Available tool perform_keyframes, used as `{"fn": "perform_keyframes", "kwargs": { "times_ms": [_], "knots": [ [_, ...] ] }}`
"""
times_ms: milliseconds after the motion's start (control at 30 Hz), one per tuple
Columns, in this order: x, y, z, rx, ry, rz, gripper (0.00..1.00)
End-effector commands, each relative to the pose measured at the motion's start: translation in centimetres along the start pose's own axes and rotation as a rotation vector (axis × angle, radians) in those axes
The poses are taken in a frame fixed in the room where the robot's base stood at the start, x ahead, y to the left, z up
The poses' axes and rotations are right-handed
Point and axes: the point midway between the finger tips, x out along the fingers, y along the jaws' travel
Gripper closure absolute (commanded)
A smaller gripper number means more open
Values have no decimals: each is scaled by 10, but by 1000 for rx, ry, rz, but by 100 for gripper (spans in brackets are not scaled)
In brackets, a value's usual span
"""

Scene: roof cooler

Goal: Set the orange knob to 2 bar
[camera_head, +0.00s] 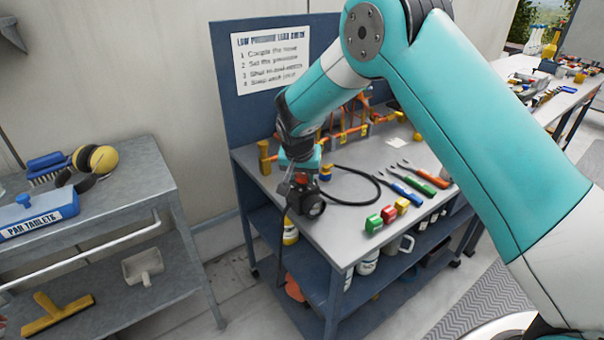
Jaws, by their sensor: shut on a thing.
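My gripper (303,190) is at the end of the teal arm, low over the left part of the bench top, in front of the orange pipework (345,135). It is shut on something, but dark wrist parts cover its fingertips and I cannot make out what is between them. I cannot pick out the orange knob or its pressure scale; my arm hides part of the pipework. An instruction sheet (268,60) on the blue back panel (229,85) has numbered lines, one about setting the pressure.
On the bench (345,225) lie a black hose (378,190), several coloured blocks (388,212) and tools with blue, green and orange handles (420,180). A grey trolley (150,190) stands at left. Another table (535,75) with bottles is at far right.

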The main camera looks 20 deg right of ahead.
Motion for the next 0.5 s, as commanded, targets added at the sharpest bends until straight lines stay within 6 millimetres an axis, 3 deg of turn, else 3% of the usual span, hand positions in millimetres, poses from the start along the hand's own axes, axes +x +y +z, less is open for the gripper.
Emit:
{"fn": "perform_keyframes", "kwargs": {
  "times_ms": [467, 500],
  "knots": [
    [0, 0, 0, 13, -1, 6, 82],
    [0, 0, 0, 13, -1, 6, 54]
  ]
}}
